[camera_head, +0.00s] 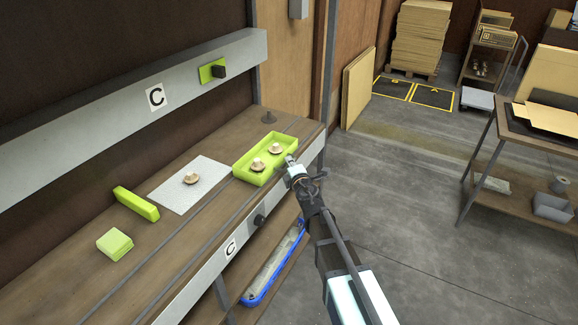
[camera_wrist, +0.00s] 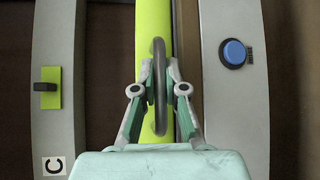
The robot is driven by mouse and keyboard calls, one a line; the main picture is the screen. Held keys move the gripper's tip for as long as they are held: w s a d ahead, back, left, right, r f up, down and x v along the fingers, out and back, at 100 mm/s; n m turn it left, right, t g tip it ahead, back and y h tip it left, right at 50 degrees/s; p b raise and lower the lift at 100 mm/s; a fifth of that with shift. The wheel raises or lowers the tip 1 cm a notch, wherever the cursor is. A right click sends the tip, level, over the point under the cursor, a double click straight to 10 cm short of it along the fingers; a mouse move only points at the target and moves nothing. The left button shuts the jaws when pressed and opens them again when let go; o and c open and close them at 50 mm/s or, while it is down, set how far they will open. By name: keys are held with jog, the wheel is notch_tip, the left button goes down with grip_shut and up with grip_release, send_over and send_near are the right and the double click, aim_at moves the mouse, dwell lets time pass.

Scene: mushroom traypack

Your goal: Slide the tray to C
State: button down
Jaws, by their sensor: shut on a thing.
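The lime-green tray (camera_head: 240,172) stands on the brown bench at its far right end, with mushrooms (camera_head: 257,164) inside. My gripper (camera_head: 291,162) is at the tray's right side and is shut on it. In the wrist view my gripper (camera_wrist: 160,95) has its fingers either side of a thin grey loop, with the lime-green strip of the tray (camera_wrist: 148,125) behind; the exact contact is hidden. A C label (camera_head: 155,97) is on the grey back beam, left of the tray. Another C label (camera_head: 230,248) is on the bench's front edge.
A white sheet (camera_head: 170,193) with one mushroom lies left of the tray. A green bar (camera_head: 136,203) and a pale green stack (camera_head: 115,243) lie further left. A blue button (camera_wrist: 235,52) shows on a grey panel.

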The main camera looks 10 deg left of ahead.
jog(key=shift+w+r, duration=0.15)
jog(key=shift+w, duration=0.1)
jog(key=c, duration=1.5)
grip_release()
jog(key=shift+w, duration=0.1)
jog(key=shift+s, duration=0.2)
jog(key=v, duration=1.1)
jog(key=shift+s+d, duration=0.15)
jog(key=shift+s, duration=0.2)
